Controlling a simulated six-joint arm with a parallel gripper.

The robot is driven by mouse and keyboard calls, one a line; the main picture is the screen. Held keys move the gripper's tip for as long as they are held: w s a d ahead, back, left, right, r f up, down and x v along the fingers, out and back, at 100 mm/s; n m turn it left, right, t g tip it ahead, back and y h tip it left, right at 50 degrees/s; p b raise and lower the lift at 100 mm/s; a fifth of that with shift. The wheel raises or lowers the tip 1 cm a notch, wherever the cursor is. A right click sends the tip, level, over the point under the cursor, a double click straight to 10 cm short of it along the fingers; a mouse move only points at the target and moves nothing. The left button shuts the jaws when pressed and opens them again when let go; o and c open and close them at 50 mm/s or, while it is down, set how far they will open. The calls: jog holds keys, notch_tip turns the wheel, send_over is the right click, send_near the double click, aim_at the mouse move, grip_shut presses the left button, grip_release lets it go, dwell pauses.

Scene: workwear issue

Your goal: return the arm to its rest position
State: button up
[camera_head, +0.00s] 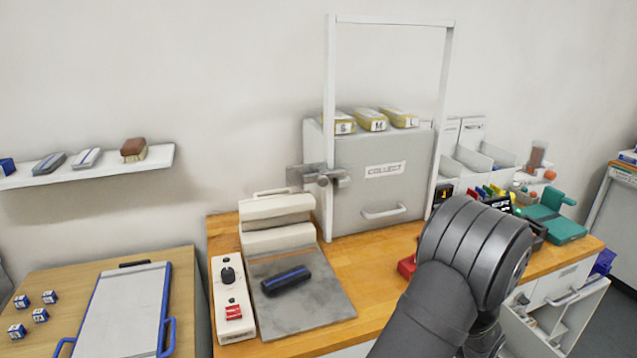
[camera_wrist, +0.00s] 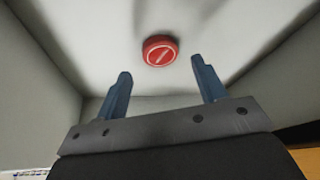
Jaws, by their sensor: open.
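My gripper (camera_wrist: 161,64) shows in the wrist view with its two blue-grey fingers spread apart and nothing between them. Beyond the fingertips, a round red disc (camera_wrist: 160,51) with a white mark sits on a pale surface. Pale walls (camera_wrist: 40,75) stand on both sides of it, like the inside of a box or drawer. I cannot tell which one. In the head view my dark grey arm fills the lower right, over the right part of the wooden bench (camera_head: 380,262). The gripper is hidden from the head view.
The grey collect cabinet (camera_head: 350,205) stands behind, inside a white frame (camera_head: 330,90). A press-like unit with a grey plate (camera_head: 320,300) carries a dark blue-striped case (camera_head: 286,281). Bins (camera_head: 480,160) and a teal device (camera_head: 556,220) crowd the right. An open drawer (camera_head: 560,310) juts out below.

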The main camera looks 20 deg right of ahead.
jog(key=x, duration=0.4)
jog(key=shift+a, duration=0.1)
jog(key=shift+r, duration=0.15)
jog(key=shift+r, duration=0.25)
jog(key=v, duration=1.2)
jog(key=x, duration=1.2)
jog(key=shift+f, duration=0.35)
notch_tip(320, 180, up, 33)
jog(key=w+a+n, duration=0.1)
jog(key=w+a, duration=0.8)
jog(key=w, duration=0.5)
jog(key=shift+w+a+r+n, duration=0.2)
jog(key=shift+r+n, duration=0.1)
jog(key=shift+r, duration=0.05)
